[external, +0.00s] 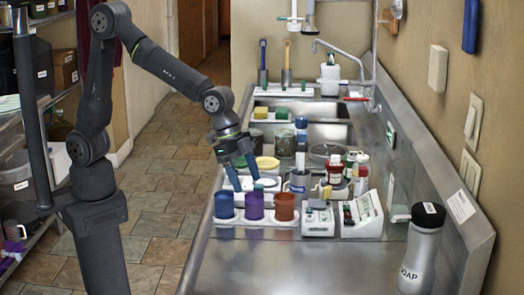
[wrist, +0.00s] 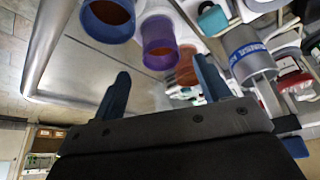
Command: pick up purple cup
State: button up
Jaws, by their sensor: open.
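The purple cup (external: 254,206) stands in a white holder (external: 240,222) on the steel counter, between a blue cup (external: 224,206) and a brown-orange cup (external: 285,206). My gripper (external: 244,182) is open and empty, its blue fingers pointing down just above and behind the cups. In the wrist view the purple cup (wrist: 160,52) shows its open rim beyond the fingertips, roughly between the fingers of my gripper (wrist: 163,72). The blue cup (wrist: 107,22) is to its left. The brown-orange cup (wrist: 187,70) is partly hidden behind the right finger.
Small boxes (external: 318,220) and a grey labelled mug (external: 300,184) stand right of the cups. Bottles and a yellow dish (external: 267,163) are behind. A soap bottle (external: 421,250) stands front right. The front counter (external: 290,268) is clear.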

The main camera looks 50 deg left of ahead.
aim_at(261, 217)
jog(key=shift+x, duration=3.65)
jog(key=c, duration=1.1)
